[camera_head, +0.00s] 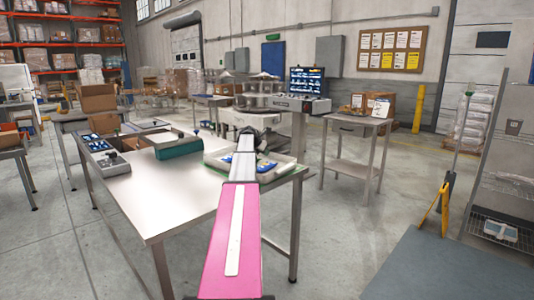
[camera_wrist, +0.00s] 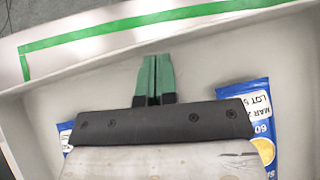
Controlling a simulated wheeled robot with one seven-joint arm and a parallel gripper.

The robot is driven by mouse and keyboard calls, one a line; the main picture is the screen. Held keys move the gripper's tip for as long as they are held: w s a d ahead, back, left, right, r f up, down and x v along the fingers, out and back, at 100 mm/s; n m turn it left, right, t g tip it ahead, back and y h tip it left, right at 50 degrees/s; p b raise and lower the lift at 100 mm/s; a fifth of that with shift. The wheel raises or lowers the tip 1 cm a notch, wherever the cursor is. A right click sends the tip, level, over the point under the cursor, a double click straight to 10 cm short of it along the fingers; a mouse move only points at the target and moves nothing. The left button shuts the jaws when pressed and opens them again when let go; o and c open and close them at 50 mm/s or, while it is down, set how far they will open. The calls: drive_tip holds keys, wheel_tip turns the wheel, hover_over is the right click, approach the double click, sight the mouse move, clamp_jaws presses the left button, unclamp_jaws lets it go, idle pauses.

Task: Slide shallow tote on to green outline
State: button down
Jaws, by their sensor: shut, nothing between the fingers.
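The shallow tote (camera_head: 284,183) is pale grey and sits at the right end of the steel table, partly hidden behind my arm. In the wrist view its pale floor and wall (camera_wrist: 60,88) fill most of the picture, with blue printed packets (camera_wrist: 262,135) inside. My gripper (camera_wrist: 154,62) has green fingertips pressed together with nothing between them. It is over the tote's inside, near the wall; I cannot tell whether it touches. The green outline (camera_wrist: 120,24) shows as a line with a corner on the pale surface just beyond that wall. The rest of the outline is hidden.
On the steel table (camera_head: 145,196) stand a teal box (camera_head: 180,149) left of the tote and a scale (camera_head: 117,163) farther left. The table's near part is bare. A smaller side table (camera_head: 352,128) stands to the right, with open floor between.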

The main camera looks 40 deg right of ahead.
drive_tip(key=a, duration=0.3)
drive_tip(key=shift+a, duration=0.3)
drive_tip(key=v, duration=0.7)
drive_tip(key=shift+s+a+r, duration=0.1)
drive_tip(key=shift+r, duration=0.45)
drive_tip(key=shift+v, duration=0.8)
